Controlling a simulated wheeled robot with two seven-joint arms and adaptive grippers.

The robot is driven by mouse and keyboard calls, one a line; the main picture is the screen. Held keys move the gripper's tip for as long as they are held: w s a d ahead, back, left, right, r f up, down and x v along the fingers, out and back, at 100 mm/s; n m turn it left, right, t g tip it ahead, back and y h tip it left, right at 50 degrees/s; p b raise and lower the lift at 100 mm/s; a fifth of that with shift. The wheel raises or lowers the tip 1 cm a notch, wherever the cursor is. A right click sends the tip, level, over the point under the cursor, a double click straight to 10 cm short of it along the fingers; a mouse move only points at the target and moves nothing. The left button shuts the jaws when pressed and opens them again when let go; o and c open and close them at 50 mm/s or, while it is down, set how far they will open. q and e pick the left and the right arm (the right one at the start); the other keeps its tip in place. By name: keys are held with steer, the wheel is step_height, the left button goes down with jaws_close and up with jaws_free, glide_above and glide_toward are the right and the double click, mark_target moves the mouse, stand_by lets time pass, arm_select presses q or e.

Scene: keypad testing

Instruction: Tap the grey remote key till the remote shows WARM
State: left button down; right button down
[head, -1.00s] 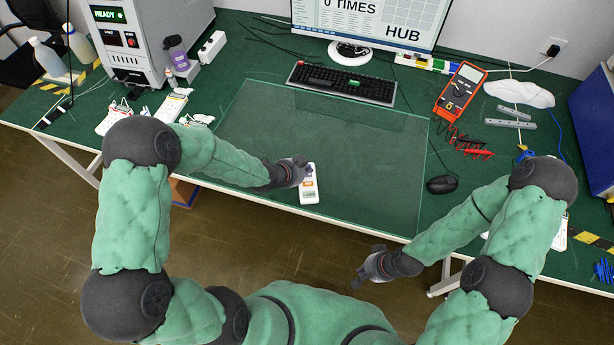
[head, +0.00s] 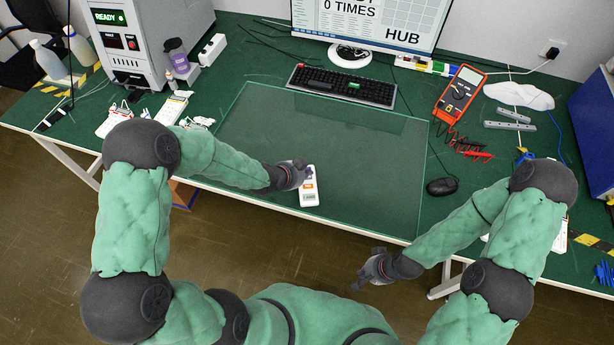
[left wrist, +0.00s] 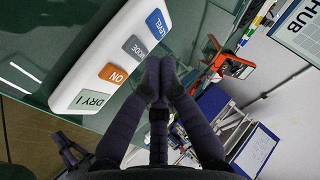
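The white remote (head: 309,198) lies on the clear mat at the table's front edge. In the left wrist view the remote (left wrist: 119,42) has a blue LEVEL key (left wrist: 157,22), a grey MODE key (left wrist: 135,46), an orange ON key (left wrist: 113,74) and a display (left wrist: 90,100) reading DRY 1. My left gripper (head: 307,173) is at the remote's far end. In the wrist view its fingers (left wrist: 158,66) are shut together, empty, with the tips beside the grey key. Whether they touch it I cannot tell. My right gripper (head: 361,282) hangs in front of the table, away from the remote, its fingers too small to judge.
A keyboard (head: 342,86) and monitor (head: 375,20) stand behind the mat (head: 370,160). A black mouse (head: 442,187) and an orange multimeter (head: 460,93) are on the right. White devices (head: 170,109) and a machine (head: 150,40) stand on the left. The mat around the remote is clear.

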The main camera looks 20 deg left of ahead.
stand_by(0.3)
arm_select(q)
steer(key=shift+f+b, duration=0.4)
steer(key=shift+b, duration=0.1)
steer(key=shift+f+b, duration=0.35)
steer(key=shift+b, duration=0.05)
stand_by(0.6)
stand_by(0.4)
steer(key=shift+r+p, duration=0.45)
steer(key=shift+r, duration=0.3)
steer(key=shift+r+p, duration=1.75)
steer(key=shift+r, duration=0.8)
